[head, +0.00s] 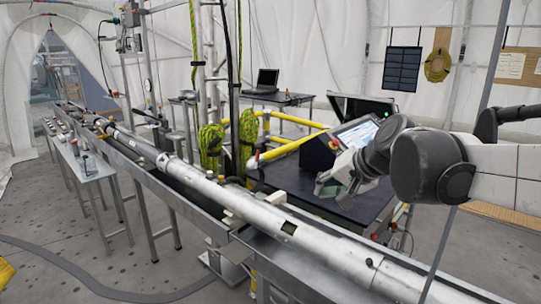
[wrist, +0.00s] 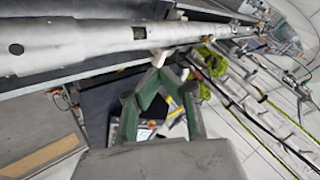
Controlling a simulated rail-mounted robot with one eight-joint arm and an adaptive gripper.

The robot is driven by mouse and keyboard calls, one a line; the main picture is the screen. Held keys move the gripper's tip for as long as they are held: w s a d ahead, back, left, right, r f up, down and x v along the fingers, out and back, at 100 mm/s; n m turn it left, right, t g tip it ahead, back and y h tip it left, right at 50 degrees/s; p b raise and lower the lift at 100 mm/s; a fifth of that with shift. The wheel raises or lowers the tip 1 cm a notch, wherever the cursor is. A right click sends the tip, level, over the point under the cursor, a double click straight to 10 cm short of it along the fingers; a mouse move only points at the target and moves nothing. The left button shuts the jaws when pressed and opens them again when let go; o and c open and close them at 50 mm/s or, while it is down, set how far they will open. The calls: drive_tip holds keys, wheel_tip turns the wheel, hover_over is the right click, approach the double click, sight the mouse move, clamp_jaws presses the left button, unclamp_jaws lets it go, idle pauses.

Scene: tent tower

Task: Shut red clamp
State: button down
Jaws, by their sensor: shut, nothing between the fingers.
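I cannot make out a red clamp for certain in either view. A long silver tube (head: 215,190) lies in a metal trough (head: 180,190) that runs from the near right to the far left. In the wrist view the tube (wrist: 90,48) crosses the upper part. My gripper (head: 325,188) is shut and empty, to the right of the tube and above the dark bench. In the wrist view the gripper fingertips (wrist: 158,58) meet just below the tube in the picture; I cannot tell whether they touch it.
A control box with a screen (head: 352,135) stands on the dark bench (head: 330,200) behind my gripper. Yellow-green rope coils (head: 248,135) hang by the mast. A laptop (head: 266,82) sits on a back table. A narrow side table (head: 88,165) stands left of the trough. Floor is open at front left.

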drive_tip(key=w+a+m+t+y+b, duration=0.1)
drive_tip(key=w+a+m+y, duration=0.15)
drive_tip(key=w, duration=0.95)
drive_tip(key=w+a+m+y, duration=0.1)
drive_tip(key=w+a+y, duration=0.15)
drive_tip(key=w, duration=0.95)
drive_tip(key=w+f+m+t+y, duration=0.1)
drive_tip(key=w+f+m+y, duration=0.1)
drive_tip(key=w+f, duration=0.3)
drive_tip(key=w+f+m+t+y+b, duration=0.1)
drive_tip(key=w+f, duration=0.3)
drive_tip(key=w, duration=0.9)
drive_tip(key=shift+w+d+f+m+t+y, duration=0.15)
drive_tip(key=shift+d+f+m+t+y, duration=0.2)
drive_tip(key=shift+y, duration=0.25)
drive_tip(key=w+a+r, duration=0.1)
drive_tip(key=w+a, duration=0.2)
drive_tip(key=a, duration=0.8)
drive_tip(key=shift+w+p, duration=0.4)
drive_tip(key=shift+a, duration=0.1)
